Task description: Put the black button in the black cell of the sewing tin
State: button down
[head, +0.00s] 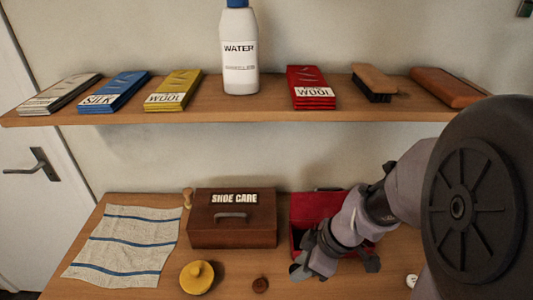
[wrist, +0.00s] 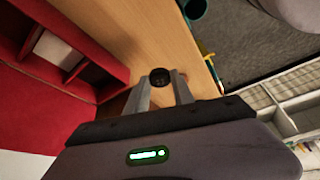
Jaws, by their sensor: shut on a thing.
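The black button (wrist: 160,76) is a small dark disc between my fingertips in the wrist view. My gripper (wrist: 161,88) is shut on it and holds it over bare wooden table, beside the sewing tin. The sewing tin (head: 303,203) is red and open, at the back of the table in the head view, partly hidden behind my arm. In the wrist view the tin (wrist: 113,70) lies to the left, with divided cells, one holding something white. I cannot tell which cell is the black one. The button is hidden in the head view.
A brown button (head: 261,285) and a white button (head: 411,281) lie near the front. A yellow lidded pot (head: 197,277), a striped cloth (head: 124,245) and a brown shoe care box (head: 232,220) stand left of the tin. A loaded shelf (head: 190,112) runs above.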

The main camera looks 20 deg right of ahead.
jog(key=w+d, duration=0.2)
jog(key=w, duration=0.1)
jog(key=w+d+f, duration=0.1)
jog(key=w+d, duration=0.1)
jog(key=w, duration=0.1)
jog(key=w+d+b, duration=0.1)
jog(key=w+d, duration=0.2)
jog(key=w, duration=0.1)
jog(key=shift+f, duration=0.2)
jog(key=shift+d+f+b, duration=0.1)
jog(key=shift+f+b, duration=0.9)
jog(key=shift+f, duration=0.7)
jog(key=shift+f, duration=0.2)
jog(key=c, duration=1.4)
grip_release()
jog(key=shift+o, duration=0.2)
